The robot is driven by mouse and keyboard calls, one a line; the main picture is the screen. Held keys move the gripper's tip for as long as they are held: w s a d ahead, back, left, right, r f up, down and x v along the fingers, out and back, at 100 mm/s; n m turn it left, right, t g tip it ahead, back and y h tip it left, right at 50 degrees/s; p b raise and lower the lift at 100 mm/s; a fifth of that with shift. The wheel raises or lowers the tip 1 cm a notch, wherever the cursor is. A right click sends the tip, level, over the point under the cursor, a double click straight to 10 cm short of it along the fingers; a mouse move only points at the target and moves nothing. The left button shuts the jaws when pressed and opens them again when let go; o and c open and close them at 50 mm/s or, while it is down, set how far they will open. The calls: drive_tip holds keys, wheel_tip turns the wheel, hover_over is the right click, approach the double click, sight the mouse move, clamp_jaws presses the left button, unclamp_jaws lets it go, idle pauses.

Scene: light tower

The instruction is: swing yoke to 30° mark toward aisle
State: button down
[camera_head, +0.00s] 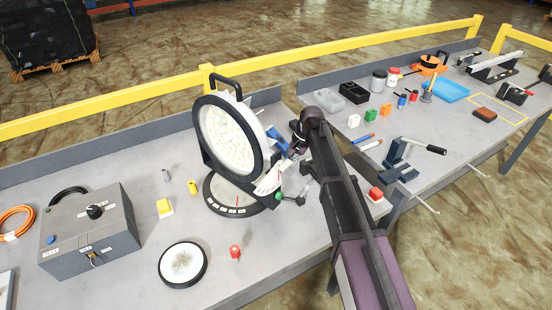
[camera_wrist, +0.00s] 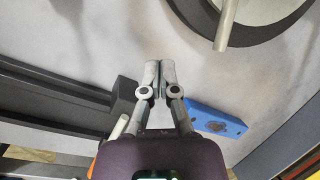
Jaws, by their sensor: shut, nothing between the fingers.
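The round lamp (camera_head: 232,137) stands tilted on the left bench, with a white lens, black rim and top handle. Its black yoke (camera_head: 222,173) rises from a round base (camera_head: 212,196) with pale marks along its front edge. A white scale plate (camera_head: 269,181) with a red line and a green knob (camera_head: 278,196) sit at its right; the mark figures are too small to read. My gripper (camera_head: 297,146) is right of the lamp, apart from the yoke as far as I see, partly hidden by my arm. In the wrist view my gripper (camera_wrist: 153,66) is shut and empty.
A blue block (camera_wrist: 215,119) lies right of my fingers in the wrist view. A grey post (camera_wrist: 227,25) stands over a dark round rim there. A control box (camera_head: 90,232), loose disc (camera_head: 183,265) and red knob (camera_head: 235,252) are on the left bench.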

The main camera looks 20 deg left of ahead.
drive_tip(key=shift+t+h, duration=0.4)
drive_tip(key=shift+t, duration=0.5)
drive_tip(key=d, duration=0.7)
drive_tip(key=s+d+f+b, duration=0.1)
drive_tip(key=d, duration=0.7)
drive_tip(key=s+d+f, duration=0.1)
drive_tip(key=d, duration=0.6)
drive_tip(key=shift+s+d+f, duration=0.1)
drive_tip(key=shift+s+d, duration=0.15)
drive_tip(key=shift+d, duration=0.1)
drive_tip(key=shift+h, duration=0.4)
drive_tip(key=s+d, duration=0.1)
drive_tip(key=d, duration=0.2)
drive_tip(key=s+d, duration=0.1)
drive_tip(key=d, duration=0.2)
drive_tip(key=s+d+f+b, duration=0.1)
drive_tip(key=d, duration=0.3)
drive_tip(key=shift+s, duration=0.35)
drive_tip(key=s+d+t+h, duration=0.1)
drive_tip(key=s+d, duration=0.6)
drive_tip(key=d, duration=0.5)
drive_tip(key=shift+f+b, duration=0.4)
drive_tip(key=shift+s, duration=0.1)
